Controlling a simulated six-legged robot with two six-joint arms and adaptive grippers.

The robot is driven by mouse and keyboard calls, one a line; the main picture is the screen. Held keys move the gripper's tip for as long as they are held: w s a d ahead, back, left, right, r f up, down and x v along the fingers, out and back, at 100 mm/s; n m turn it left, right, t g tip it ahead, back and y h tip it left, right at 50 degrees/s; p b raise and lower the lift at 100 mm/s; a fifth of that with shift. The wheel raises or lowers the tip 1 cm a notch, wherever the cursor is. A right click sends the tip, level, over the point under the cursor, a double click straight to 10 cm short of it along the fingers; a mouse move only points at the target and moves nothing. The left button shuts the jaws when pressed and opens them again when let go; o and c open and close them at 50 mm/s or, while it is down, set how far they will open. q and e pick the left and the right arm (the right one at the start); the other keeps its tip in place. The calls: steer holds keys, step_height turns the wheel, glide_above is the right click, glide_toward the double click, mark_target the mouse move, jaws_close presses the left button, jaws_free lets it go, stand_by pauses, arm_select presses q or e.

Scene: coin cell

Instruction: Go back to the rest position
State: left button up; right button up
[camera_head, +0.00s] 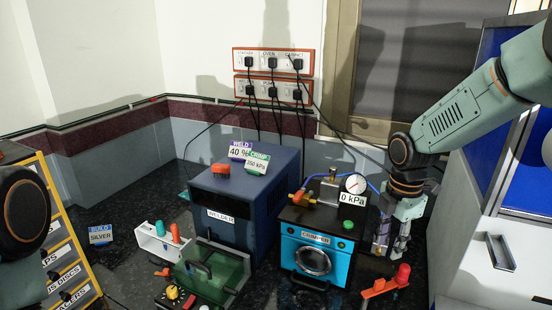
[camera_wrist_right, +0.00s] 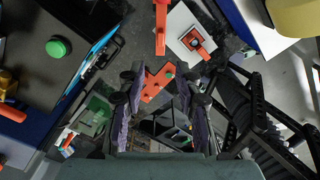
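My right gripper (camera_head: 388,246) hangs pointing down at the right of the crimper (camera_head: 315,258), above the counter. In the right wrist view its two purple-grey fingers (camera_wrist_right: 158,92) stand apart with nothing held between them. An orange-red bracket (camera_wrist_right: 156,84) shows beyond the gap; I cannot tell its exact distance. In the head view an orange-red piece with a red knob (camera_head: 386,284) lies just below the gripper. Part of my left arm shows at the left edge, but its gripper is out of view.
The blue welder (camera_head: 240,198) stands left of the crimper, with a green fixture (camera_head: 213,266) in front. A yellow-edged drawer unit (camera_head: 66,240) is at the left. A white cabinet (camera_head: 480,275) stands close on the right. A white holder (camera_head: 157,245) stands left of the welder.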

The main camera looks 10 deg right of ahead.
steer(key=s+a+f+m, duration=0.4)
steer(key=s+f, duration=0.3)
steer(key=s+a+f+m, duration=0.4)
steer(key=s+f+m, duration=0.1)
steer(key=s+f, duration=0.2)
steer(key=s+a+f+m+y, duration=0.1)
steer(key=s+a+f+m, duration=0.3)
steer(key=s+f, duration=0.3)
steer(key=shift+s+f+m, duration=0.15)
steer(key=shift+f+m, duration=0.05)
steer(key=shift+m, duration=0.3)
steer(key=s+m+h, duration=0.1)
steer(key=s+m, duration=0.5)
steer(key=s, duration=0.5)
step_height(320, 180, down, 19)
steer(key=b, duration=1.7)
steer(key=shift+w+r+b, duration=0.2)
steer(key=shift+w+b, duration=0.1)
steer(key=shift+b, duration=0.05)
steer(key=shift+d, duration=0.1)
